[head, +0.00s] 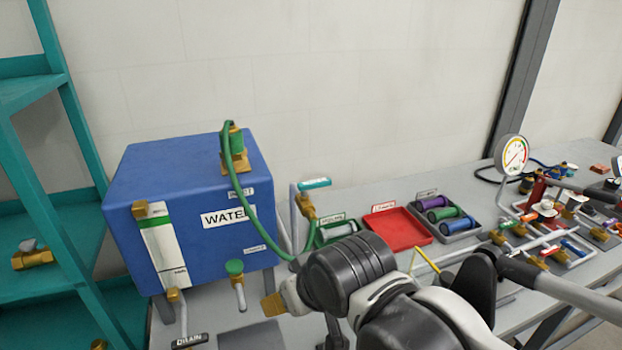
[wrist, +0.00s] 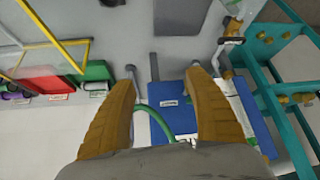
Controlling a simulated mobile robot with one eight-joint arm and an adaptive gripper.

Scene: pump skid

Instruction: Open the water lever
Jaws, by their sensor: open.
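The blue tank (head: 200,195) labelled WATER stands on the bench at the left. A brass valve with a teal lever (head: 314,184) stands on a pipe just right of it. A green-topped tap (head: 235,268) is at the tank's front, and a black DRAIN handle (head: 189,341) is lower left. I cannot tell which one is the water lever. My gripper (head: 272,305) is in front of the tank's right part, its fingers partly hidden by my wrist. In the wrist view my gripper (wrist: 160,78) is open and empty, with the tank (wrist: 172,120) beyond the fingers.
A green hose (head: 250,215) loops from the tank's top to the right. A red tray (head: 397,230) and a grey tray of cylinders (head: 470,226) lie on the bench. A gauge (head: 512,155) and valves crowd the right. A teal shelf (head: 50,230) stands at left.

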